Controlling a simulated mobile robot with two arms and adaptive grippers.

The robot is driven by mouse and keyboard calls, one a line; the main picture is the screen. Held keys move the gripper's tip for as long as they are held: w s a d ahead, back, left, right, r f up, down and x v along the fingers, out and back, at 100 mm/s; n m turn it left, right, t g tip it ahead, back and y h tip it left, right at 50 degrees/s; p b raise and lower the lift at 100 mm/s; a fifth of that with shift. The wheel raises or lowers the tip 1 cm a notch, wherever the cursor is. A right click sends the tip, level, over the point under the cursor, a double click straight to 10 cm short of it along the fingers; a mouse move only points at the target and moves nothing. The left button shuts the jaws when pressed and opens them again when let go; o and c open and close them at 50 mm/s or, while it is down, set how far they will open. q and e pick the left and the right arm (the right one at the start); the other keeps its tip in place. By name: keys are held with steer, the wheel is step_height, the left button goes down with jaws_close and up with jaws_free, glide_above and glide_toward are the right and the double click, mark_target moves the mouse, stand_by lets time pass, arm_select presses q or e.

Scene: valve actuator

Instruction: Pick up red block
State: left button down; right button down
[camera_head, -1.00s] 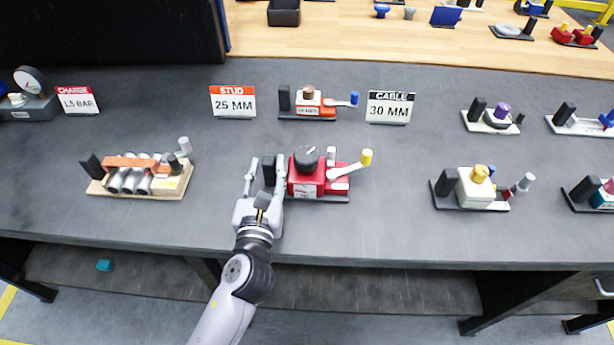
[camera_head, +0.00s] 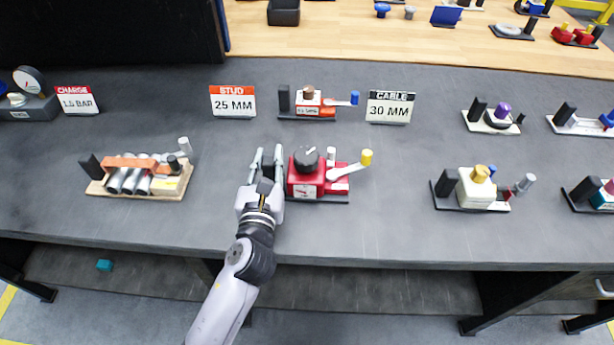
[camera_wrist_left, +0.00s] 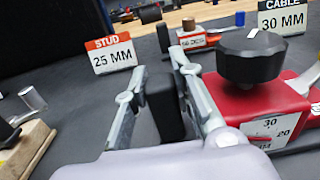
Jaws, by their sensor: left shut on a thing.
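The red block (camera_head: 306,181) is a red device with a black knob on top, a dial on its front and a yellow-tipped lever at right. It stands upright on a dark base plate on the grey table. In the left wrist view the red block (camera_wrist_left: 262,104) is at right. A black upright post (camera_wrist_left: 165,108) stands at its left end. My left gripper (camera_head: 266,160) reaches in from the front, its two fingers on either side of this post. It is shut on the post. The fingers partly hide the post in the head view.
A tan-based fixture with grey tubes (camera_head: 130,181) stands at left. A cream block device (camera_head: 474,188) stands at right. Behind are the STUD sign (camera_head: 233,101), a small orange-and-white device (camera_head: 308,103) and the CABLE sign (camera_head: 390,107).

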stand_by(0.5)
arm_select(q)
step_height(320, 180, up, 9)
steer(key=shift+f, duration=4.05)
steer(key=shift+f, duration=0.45)
